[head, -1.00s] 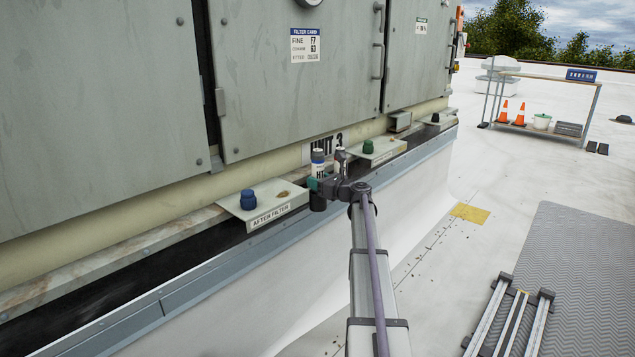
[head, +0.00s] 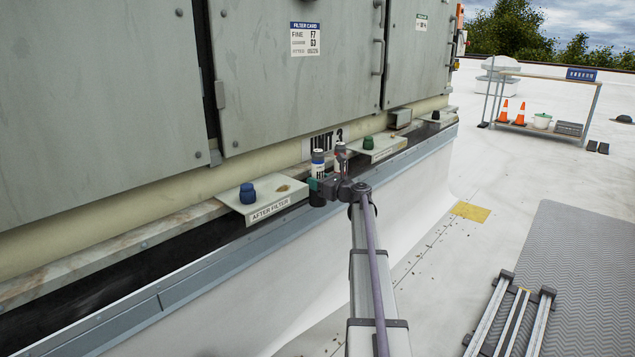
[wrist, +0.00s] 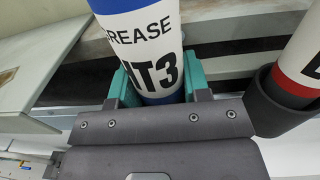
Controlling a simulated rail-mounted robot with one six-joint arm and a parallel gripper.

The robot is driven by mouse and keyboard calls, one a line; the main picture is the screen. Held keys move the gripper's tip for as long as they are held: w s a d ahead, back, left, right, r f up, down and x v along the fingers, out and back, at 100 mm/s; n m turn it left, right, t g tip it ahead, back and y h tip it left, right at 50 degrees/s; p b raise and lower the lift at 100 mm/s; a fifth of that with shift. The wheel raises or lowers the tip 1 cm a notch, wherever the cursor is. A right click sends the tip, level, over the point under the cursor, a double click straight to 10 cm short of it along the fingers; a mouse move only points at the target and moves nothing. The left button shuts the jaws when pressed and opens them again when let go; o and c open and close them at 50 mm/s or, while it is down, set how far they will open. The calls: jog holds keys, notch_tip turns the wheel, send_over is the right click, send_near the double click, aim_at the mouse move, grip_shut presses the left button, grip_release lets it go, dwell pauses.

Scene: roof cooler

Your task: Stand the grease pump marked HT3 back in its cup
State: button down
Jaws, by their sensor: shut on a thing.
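The grease pump marked HT3 (head: 318,164) is a white tube with blue bands and black lettering. It stands roughly upright in my gripper (head: 329,188). In the wrist view the pump (wrist: 152,45) sits between my teal fingers (wrist: 158,92), which are shut on it. A dark cup (head: 317,199) shows directly below the pump in the head view. My gripper hides the pump's lower end, so I cannot tell how far it is in the cup.
A second pump (wrist: 301,60) with a red band stands in a dark cup (wrist: 280,103) close to my gripper's right. The AFTER FILTER plate (head: 232,205), with a blue knob (head: 248,193), is on the left. The cabinet wall (head: 285,100) rises behind.

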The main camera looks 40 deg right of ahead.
jog(key=shift+s+f, duration=0.1)
jog(key=c, duration=0.5)
grip_release()
jog(key=v, duration=1.1)
jog(key=shift+a, duration=0.1)
